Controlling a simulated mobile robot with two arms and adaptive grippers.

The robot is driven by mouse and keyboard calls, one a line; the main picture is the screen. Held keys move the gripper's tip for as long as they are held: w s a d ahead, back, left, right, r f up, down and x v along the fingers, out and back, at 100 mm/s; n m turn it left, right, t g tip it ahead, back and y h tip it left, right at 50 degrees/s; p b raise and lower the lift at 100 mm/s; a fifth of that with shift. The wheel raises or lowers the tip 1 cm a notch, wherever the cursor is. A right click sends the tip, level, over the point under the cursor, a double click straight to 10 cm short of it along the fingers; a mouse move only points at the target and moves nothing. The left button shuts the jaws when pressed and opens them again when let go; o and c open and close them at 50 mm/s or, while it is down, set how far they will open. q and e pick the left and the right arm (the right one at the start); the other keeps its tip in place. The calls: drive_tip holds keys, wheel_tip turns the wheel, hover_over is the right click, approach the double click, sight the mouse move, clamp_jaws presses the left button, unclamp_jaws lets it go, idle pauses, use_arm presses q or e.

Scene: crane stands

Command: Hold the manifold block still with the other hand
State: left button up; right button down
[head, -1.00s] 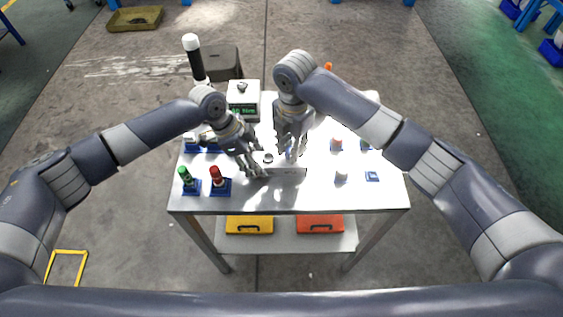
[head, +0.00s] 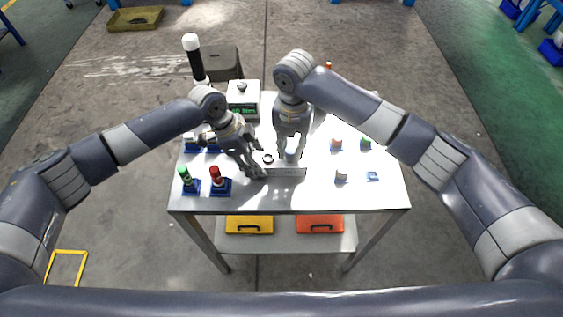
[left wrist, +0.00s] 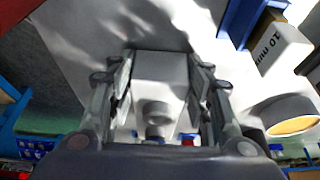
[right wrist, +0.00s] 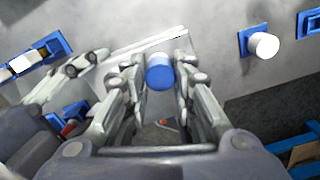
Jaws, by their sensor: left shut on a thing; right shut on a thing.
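The pale manifold block (head: 288,171) lies near the middle of the metal table. My left gripper (head: 256,164) is shut on the block's left end. In the left wrist view the block (left wrist: 160,72) sits between both fingers, with a round grey fitting (left wrist: 155,112) on it. My right gripper (head: 292,156) points down over the block's right part. In the right wrist view its fingers are closed around a blue-topped cylinder (right wrist: 160,72). The cylinder's lower end is hidden, so I cannot tell how it meets the block.
A green-topped piece (head: 186,176) and a red-topped piece (head: 216,176) stand in blue holders at the left. A box with a green display (head: 243,104) stands behind. Small capped pieces, one white (head: 341,175), and a blue holder (head: 372,176) are at the right. The front table strip is clear.

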drive_tip(key=shift+r, duration=0.1)
drive_tip(key=n, duration=0.5)
idle(0.3)
drive_tip(key=n, duration=0.5)
drive_tip(key=c, duration=1.2)
unclamp_jaws()
drive_tip(key=shift+c, duration=0.2)
